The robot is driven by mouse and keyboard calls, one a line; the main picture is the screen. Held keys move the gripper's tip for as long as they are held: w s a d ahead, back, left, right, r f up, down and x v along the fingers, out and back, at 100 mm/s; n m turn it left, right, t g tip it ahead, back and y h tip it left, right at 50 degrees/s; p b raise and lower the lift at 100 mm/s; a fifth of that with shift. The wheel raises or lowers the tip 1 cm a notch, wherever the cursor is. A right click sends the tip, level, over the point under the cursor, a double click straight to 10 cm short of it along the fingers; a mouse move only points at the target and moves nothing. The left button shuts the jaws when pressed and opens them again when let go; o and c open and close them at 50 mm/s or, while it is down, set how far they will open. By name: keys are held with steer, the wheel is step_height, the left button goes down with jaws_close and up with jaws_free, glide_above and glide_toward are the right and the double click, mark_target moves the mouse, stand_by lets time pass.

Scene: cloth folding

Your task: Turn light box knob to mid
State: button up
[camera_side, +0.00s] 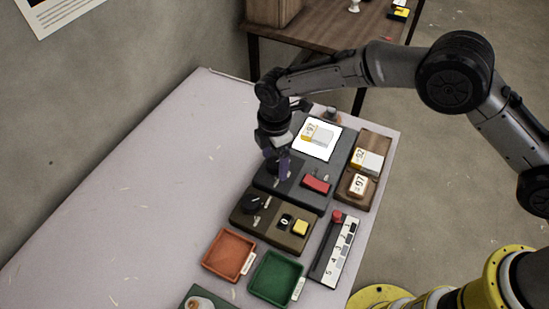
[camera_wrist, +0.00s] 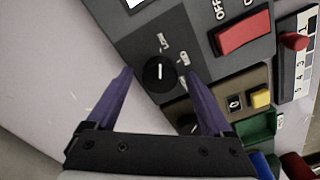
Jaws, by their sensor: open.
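The light box (camera_side: 292,199) is a dark grey box with a lit white panel (camera_side: 308,151) and a red switch (camera_side: 316,184). The box (camera_wrist: 205,50) and its red switch (camera_wrist: 243,34) also show in the wrist view. Its round black knob (camera_wrist: 159,73) has a white line pointing roughly up in that view, with small labels above and to the right. My gripper (camera_wrist: 160,74) is open, its purple fingers on either side of the knob with gaps. In the side view my gripper (camera_side: 281,172) is low over the box and hides the knob.
A brown box (camera_side: 272,226) with a black knob and yellow button sits close in front. An orange tray (camera_side: 229,254), a green tray (camera_side: 276,277), a slider panel (camera_side: 333,250) and a wooden block (camera_side: 373,146) are nearby. The table's left side is clear.

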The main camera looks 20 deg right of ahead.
jaws_close()
steer(key=shift+m, duration=0.3)
steer(key=m, duration=1.1)
stand_by(0.4)
stand_by(0.3)
jaws_free()
